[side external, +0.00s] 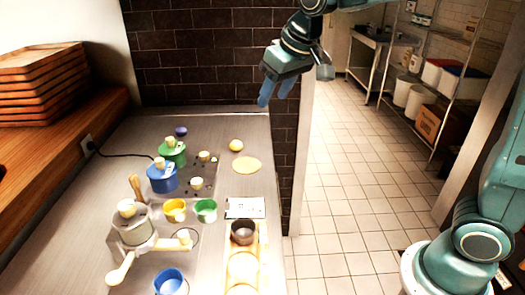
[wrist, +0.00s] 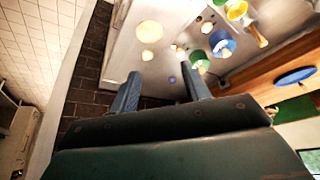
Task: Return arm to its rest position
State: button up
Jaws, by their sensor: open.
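My gripper (side external: 275,92) hangs in the air above the far right end of the steel counter, in front of the dark brick wall. In the wrist view, its two blue-grey fingers (wrist: 163,92) stand apart with nothing between them. My arm reaches in from the upper right of the side view, and my base shows at the lower right. The gripper touches nothing.
The steel counter (side external: 110,170) holds a green pot (side external: 172,154), a blue pot (side external: 162,178), yellow and green cups (side external: 206,210), a grinder (side external: 132,228) and a dark bowl (side external: 242,232). A yellow ball (side external: 236,146) lies near the far edge. The tiled floor (side external: 345,180) is clear.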

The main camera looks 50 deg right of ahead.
jog(key=s+d+f, duration=0.1)
jog(key=s+f, duration=0.1)
jog(key=s, duration=1)
jog(key=s+d+f, duration=0.1)
jog(key=s+d, duration=0.1)
jog(key=s, duration=1)
jog(key=shift+s+d+f+t, duration=0.2)
jog(key=shift+s+f+t, duration=0.1)
jog(key=shift+f, duration=0.1)
jog(key=shift+w, duration=0.15)
dwell(0.5)
